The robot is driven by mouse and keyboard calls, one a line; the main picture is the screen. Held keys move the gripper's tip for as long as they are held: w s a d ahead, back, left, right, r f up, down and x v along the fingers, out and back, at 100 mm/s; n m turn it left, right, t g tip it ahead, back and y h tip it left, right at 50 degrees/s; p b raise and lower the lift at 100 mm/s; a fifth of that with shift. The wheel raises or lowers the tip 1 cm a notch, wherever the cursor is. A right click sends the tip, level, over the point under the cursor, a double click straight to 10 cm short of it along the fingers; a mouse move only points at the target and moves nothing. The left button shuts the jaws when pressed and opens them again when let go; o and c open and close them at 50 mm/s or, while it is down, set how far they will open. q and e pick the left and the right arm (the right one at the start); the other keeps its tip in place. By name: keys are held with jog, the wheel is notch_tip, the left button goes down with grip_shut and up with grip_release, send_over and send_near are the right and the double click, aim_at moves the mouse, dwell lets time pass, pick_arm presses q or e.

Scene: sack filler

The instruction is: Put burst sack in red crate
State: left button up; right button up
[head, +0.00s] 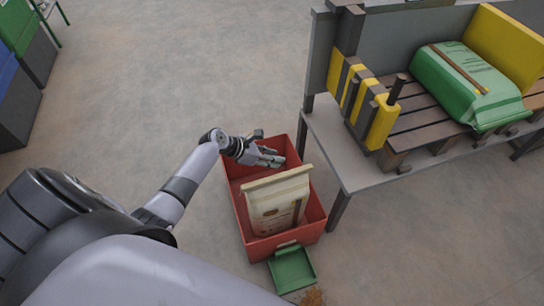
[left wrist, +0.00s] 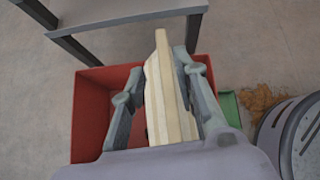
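A cream sack (head: 277,205) stands roughly upright inside the red crate (head: 314,205) on the floor, its top edge above the rim. A dark brown strip or mark shows on its face; I cannot make out a tear. My left gripper (head: 272,158) is over the crate's far end, just beyond the sack's top, and looks clear of it. In the left wrist view the fingers are spread, with the sack's top (left wrist: 163,95) showing between them and the red crate (left wrist: 92,120) below. My right gripper is not in view.
A green dustpan (head: 291,268) lies at the crate's near end, beside spilled brown grain (head: 312,297). At right, a grey table (head: 345,165) stands close to the crate, with a green sack (head: 468,85) on wooden slats and yellow guards. Floor left of the crate is clear.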

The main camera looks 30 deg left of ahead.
pick_arm(q)
jog(key=o, duration=0.3)
jog(key=shift+f, duration=0.1)
jog(key=v, duration=1.2)
dwell(0.5)
jog(key=s+d+f+m+g+y+p, duration=0.1)
jog(key=s+f+m+y, duration=0.1)
jog(key=s+f+m, duration=0.5)
jog(key=s+f+m+g+y+p, duration=0.15)
jog(key=s+f, duration=0.35)
jog(key=f, duration=0.6)
jog(key=s+d+f+m+g+y, duration=0.1)
jog(key=s+f+m+g+y, duration=0.1)
jog(key=s+f+m, duration=0.5)
jog(key=s+d+f+m, duration=0.3)
jog(key=s+f+m, duration=0.1)
jog(key=s, duration=0.3)
jog(key=s+d+f+m+g+p, duration=0.1)
jog(key=s+d+f+m, duration=0.2)
jog(key=s+m, duration=0.3)
jog(key=s+d+f+m+g+y, duration=0.1)
jog(key=s+d+f+m, duration=0.3)
jog(key=s+m, duration=0.2)
jog(key=shift+s+d+f+p, duration=0.15)
jog(key=shift+s, duration=0.35)
jog(key=shift+s+d+f+p, duration=0.15)
jog(key=shift+s+d+f, duration=0.05)
jog(key=shift+s, duration=0.25)
